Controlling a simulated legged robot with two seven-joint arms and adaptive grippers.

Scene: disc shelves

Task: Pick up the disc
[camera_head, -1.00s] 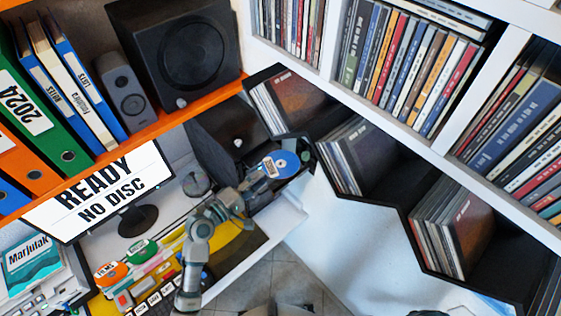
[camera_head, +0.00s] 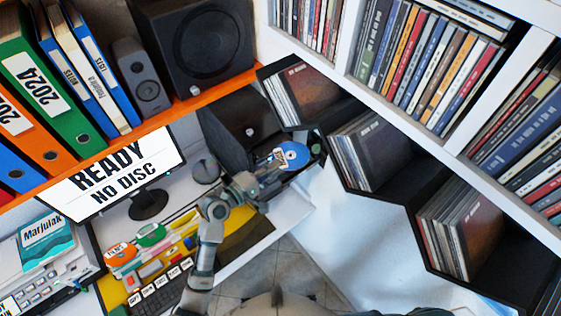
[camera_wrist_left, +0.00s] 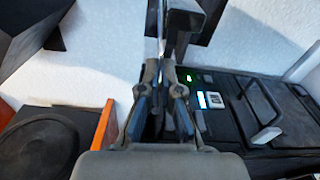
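The blue disc (camera_head: 292,156) with a pale label stands in a dark holder beside the black speaker box in the head view. My left gripper (camera_head: 273,163) is at the disc's left edge and covers part of the label. In the left wrist view, the finger tips (camera_wrist_left: 159,68) are close together, with the thin, edge-on disc (camera_wrist_left: 153,28) between them. The gripper looks shut on the disc. The disc's lower part is hidden by the gripper and holder. My right gripper is not in view.
A monitor (camera_head: 118,178) reads "READY NO DISC". A keyboard (camera_head: 160,290) and several coloured items lie on the desk. A black speaker box (camera_head: 232,125) stands behind the gripper. Black hexagonal shelves with records (camera_head: 368,152) stand to the right. An orange shelf edge (camera_head: 150,132) runs above.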

